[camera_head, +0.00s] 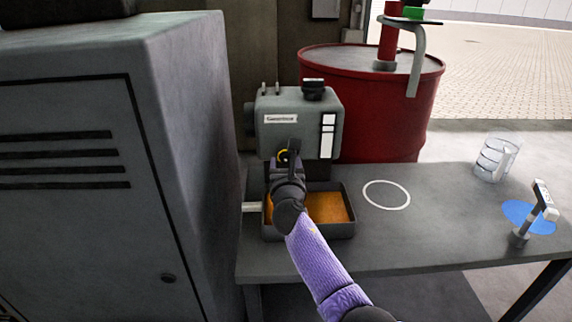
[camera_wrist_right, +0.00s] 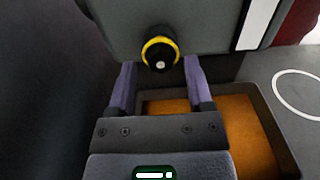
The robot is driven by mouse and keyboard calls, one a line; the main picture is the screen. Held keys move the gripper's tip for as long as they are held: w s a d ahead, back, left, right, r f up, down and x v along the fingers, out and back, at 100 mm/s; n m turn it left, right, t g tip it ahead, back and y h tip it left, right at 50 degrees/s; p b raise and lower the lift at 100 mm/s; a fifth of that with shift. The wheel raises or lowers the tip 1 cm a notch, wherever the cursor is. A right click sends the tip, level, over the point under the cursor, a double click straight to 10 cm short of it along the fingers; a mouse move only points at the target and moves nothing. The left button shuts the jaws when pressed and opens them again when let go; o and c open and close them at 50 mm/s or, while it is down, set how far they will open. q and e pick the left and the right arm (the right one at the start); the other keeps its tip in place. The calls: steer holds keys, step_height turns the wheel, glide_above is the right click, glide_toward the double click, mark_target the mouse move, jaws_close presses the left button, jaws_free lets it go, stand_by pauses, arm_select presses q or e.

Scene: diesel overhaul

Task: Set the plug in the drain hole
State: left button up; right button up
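A grey engine housing (camera_head: 272,135) stands on the bench. A dark round plug (camera_wrist_right: 160,62) with a pale centre sits at its lower front face, ringed by a yellow band (camera_wrist_right: 148,50); the drain hole behind it is hidden. My right gripper (camera_head: 288,166) is in front of the housing, pointing at the plug. In the wrist view its two fingers (camera_wrist_right: 159,72) are apart, one on each side of the plug, with visible gaps and nothing clasped. My left gripper is not in view.
A dark tray (camera_head: 340,233) with amber liquid lies below the housing. A white circle (camera_head: 386,194) is marked on the bench; a clear measuring jug (camera_head: 493,158) and a T-handled tool (camera_head: 541,203) are at right. A tall grey cabinet (camera_head: 105,180) stands left, a red drum (camera_head: 400,120) behind.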

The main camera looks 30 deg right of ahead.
steer(key=shift+o, duration=0.2)
steer(key=shift+s+a+r+p, duration=0.1)
steer(key=shift+s+a+p, duration=0.1)
steer(key=shift+s+p, duration=0.1)
steer(key=p+v, duration=0.3)
steer(key=v, duration=0.6)
steer(key=shift+p, duration=0.35)
